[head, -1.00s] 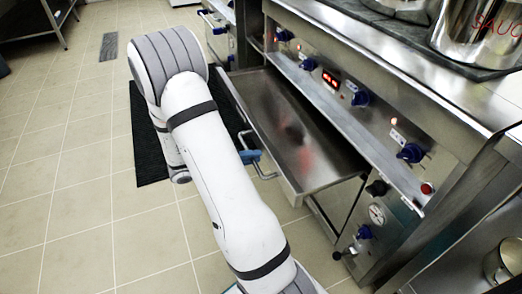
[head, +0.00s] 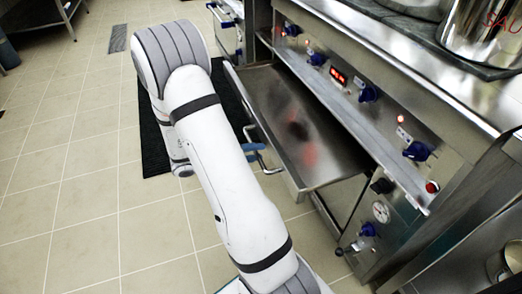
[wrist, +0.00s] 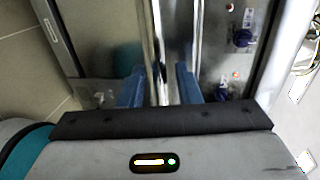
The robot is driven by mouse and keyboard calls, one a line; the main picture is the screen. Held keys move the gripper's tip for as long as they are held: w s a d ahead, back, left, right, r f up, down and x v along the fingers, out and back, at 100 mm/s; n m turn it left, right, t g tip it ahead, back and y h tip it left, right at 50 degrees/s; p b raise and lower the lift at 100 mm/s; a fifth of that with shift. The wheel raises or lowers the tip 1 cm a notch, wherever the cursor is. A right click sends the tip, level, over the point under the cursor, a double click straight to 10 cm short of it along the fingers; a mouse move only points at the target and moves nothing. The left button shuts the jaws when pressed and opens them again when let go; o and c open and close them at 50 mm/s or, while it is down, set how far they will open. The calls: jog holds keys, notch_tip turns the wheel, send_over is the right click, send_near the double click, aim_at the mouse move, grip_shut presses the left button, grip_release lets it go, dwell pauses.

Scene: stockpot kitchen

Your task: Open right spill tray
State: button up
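The spill tray (head: 320,147) is a shallow steel drawer below the stove's control panel. It stands pulled well out, with dark and reddish blurs on its floor. Its bar handle (head: 271,169) is on the front face, toward my arm. My gripper's blue fingers show beside the handle in the head view, partly hidden by my forearm. In the wrist view my gripper (wrist: 160,88) has its two blue fingers apart, with a thin metal bar running between them. Gaps show beside the bar, so the fingers do not look closed on it.
The stove's control panel (head: 385,122) with blue knobs lies above the tray. Steel pots (head: 480,35) stand on the stovetop. A black mat (head: 155,140) lies on the tiled floor behind my arm.

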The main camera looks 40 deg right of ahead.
jog(key=p+v, duration=0.2)
jog(key=v, duration=0.5)
dwell(0.3)
